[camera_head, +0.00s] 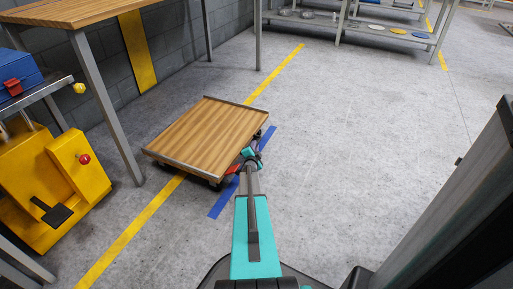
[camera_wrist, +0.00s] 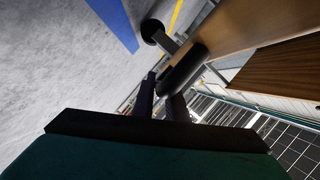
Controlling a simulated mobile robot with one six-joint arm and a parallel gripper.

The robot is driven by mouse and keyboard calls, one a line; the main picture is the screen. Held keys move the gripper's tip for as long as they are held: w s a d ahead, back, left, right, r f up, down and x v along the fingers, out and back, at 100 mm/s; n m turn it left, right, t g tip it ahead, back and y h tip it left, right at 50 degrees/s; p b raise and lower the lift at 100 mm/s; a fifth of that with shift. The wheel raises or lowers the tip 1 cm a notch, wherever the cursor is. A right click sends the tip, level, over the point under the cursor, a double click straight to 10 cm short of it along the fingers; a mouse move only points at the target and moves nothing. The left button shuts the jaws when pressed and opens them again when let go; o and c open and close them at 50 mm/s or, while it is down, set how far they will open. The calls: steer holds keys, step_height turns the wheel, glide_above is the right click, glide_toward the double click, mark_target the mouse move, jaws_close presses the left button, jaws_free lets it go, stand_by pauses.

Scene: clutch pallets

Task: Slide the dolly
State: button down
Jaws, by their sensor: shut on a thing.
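The dolly (camera_head: 208,136) is a low platform with a wood-plank top, grey raised edges at two ends and dark castors, standing on the floor left of centre in the head view. In the wrist view its wooden underside or side (camera_wrist: 245,25) fills the upper right, with a dark castor beside it. My gripper (camera_head: 247,158) is at the dolly's near right side, shut on its edge. In the wrist view the dark fingers (camera_wrist: 160,100) reach up to a dark rounded part of the dolly. The exact contact is partly hidden by my wrist.
A blue floor stripe (camera_head: 225,198) runs beside and under my arm. A yellow floor line (camera_head: 130,238) passes under the dolly. A yellow machine (camera_head: 40,190) and a wood-topped table (camera_head: 75,10) stand left. Shelving (camera_head: 370,27) stands at the back. Floor to the right is clear.

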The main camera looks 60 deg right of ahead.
steer(key=shift+w+a, duration=0.1)
steer(key=shift+a, duration=0.1)
steer(key=c, duration=1.8)
jaws_free()
steer(key=shift+o, duration=0.2)
steer(key=shift+p+v, duration=0.35)
steer(key=shift+v, duration=0.5)
steer(key=p+v, duration=0.3)
steer(key=v, duration=0.9)
steer(key=shift+p, duration=0.3)
steer(key=shift+r, duration=0.15)
